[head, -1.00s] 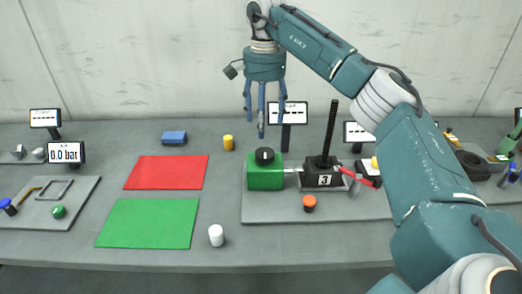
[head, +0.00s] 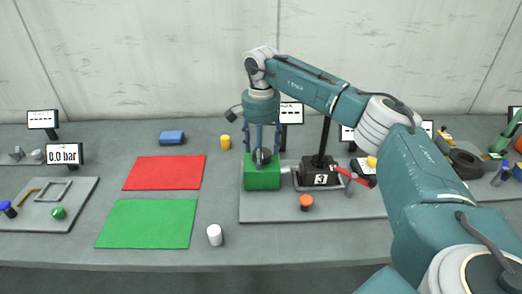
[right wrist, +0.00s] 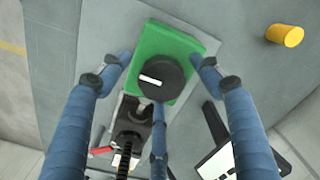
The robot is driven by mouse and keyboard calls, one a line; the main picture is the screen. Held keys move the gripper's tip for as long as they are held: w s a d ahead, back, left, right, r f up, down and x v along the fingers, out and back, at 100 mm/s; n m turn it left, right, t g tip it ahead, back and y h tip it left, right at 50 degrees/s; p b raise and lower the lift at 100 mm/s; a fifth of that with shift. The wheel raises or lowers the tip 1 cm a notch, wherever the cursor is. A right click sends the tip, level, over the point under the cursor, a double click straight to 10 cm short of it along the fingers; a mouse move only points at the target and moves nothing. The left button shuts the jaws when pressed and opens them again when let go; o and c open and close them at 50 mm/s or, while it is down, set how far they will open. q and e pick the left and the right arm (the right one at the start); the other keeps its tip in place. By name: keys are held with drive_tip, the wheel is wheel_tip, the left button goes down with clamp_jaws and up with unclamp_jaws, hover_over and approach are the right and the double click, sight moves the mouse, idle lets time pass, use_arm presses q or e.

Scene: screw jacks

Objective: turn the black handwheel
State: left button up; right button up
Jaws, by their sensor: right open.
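The black handwheel (right wrist: 168,68) sits on top of the green block (right wrist: 150,40) and has a white mark on its face. In the head view the handwheel (head: 266,155) is partly hidden by my fingers, above the green block (head: 262,180). My right gripper (head: 263,152) points straight down over it with three blue fingers. In the right wrist view the open fingers (right wrist: 161,75) are spread around the handwheel, two at the sides and one below. Side gaps show; I cannot tell whether the lower finger touches it. My left gripper is not in view.
Right of the block stands a black jack (head: 320,174) labelled 3, with an upright lever and a red handle (head: 350,175). An orange knob (head: 306,202) is in front and a yellow cylinder (head: 225,141) back left. A display (head: 64,153) reads 0.0 bar.

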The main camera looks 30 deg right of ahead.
drive_tip(key=shift+c, duration=0.3)
drive_tip(key=c, duration=1)
drive_tip(key=shift+c, duration=0.2)
drive_tip(key=shift+m, duration=0.3)
